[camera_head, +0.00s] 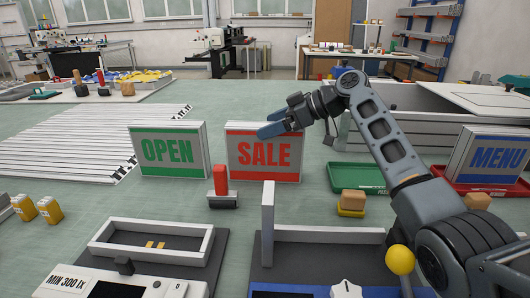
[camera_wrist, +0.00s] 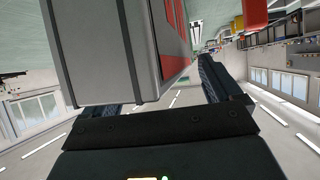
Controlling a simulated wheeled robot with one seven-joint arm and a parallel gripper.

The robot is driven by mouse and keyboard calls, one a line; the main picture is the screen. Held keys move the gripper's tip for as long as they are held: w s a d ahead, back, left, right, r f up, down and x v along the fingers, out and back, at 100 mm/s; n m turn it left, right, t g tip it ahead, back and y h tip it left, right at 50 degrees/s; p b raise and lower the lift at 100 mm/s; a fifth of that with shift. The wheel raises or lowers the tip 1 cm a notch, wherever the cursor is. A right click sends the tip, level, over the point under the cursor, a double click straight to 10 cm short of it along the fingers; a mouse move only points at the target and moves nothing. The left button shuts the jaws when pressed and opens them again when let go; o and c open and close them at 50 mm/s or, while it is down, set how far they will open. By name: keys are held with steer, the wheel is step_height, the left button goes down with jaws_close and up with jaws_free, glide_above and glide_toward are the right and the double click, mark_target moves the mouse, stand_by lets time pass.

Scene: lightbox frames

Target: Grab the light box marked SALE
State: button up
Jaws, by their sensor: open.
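In the wrist view the box's grey side (camera_wrist: 105,50) fills the space ahead of my open gripper (camera_wrist: 165,95). One finger lies on the lettered side; the other is partly hidden behind the box. I cannot tell whether either finger touches it.
A light box marked OPEN (camera_head: 168,151) stands close on the left. One marked MENU (camera_head: 494,158) stands in a red tray (camera_head: 515,190) at the right. A red-handled stamp-like block (camera_head: 222,188) sits in front, and a green tray (camera_head: 350,178) lies to the right.

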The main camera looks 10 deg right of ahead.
jaws_close()
stand_by(0.8)
